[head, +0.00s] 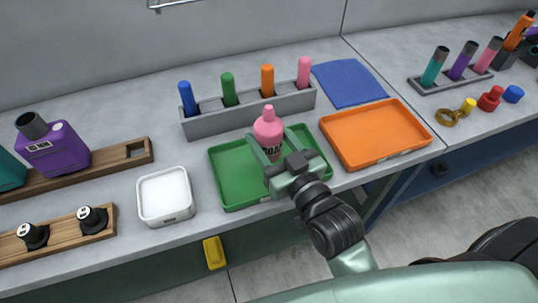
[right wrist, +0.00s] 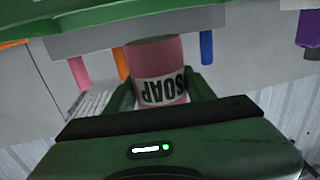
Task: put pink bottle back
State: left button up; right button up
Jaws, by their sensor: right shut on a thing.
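The pink soap bottle (head: 268,127) is upright in the head view, in front of the grey marker rack and over the green tray (head: 228,185). I cannot tell whether its base touches the tray. My right gripper (head: 269,150) is shut on the bottle, with one finger on each side. In the right wrist view the bottle (right wrist: 158,65) sits between the fingers, its SOAP label upside down. A wooden rack (head: 115,159) at the left holds a purple bottle (head: 57,150) and a teal bottle (head: 10,172). An empty square hole (head: 136,150) shows at its right end. My left gripper is out of view.
The grey rack (head: 250,107) with several coloured markers stands behind the bottle. A white container (head: 165,195) lies left of the green tray, an orange tray (head: 375,135) right of it. A board with black-capped items (head: 92,219) is at front left.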

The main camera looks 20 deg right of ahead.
aim_at(276, 159)
notch_tip(276, 159, down, 4)
jog(key=shift+f+b, duration=0.1)
jog(key=shift+b, duration=0.2)
jog(key=shift+f, duration=0.35)
jog(key=o, duration=1.4)
jog(key=shift+f, duration=0.2)
jog(key=shift+c, duration=0.2)
jog(key=shift+r, duration=0.15)
jog(key=s+d+b, duration=0.1)
jog(key=s+d, duration=0.1)
jog(key=s, duration=0.9)
jog(key=shift+s+d+b, duration=0.15)
jog(key=shift+s+b, duration=0.15)
jog(key=shift+s, duration=0.05)
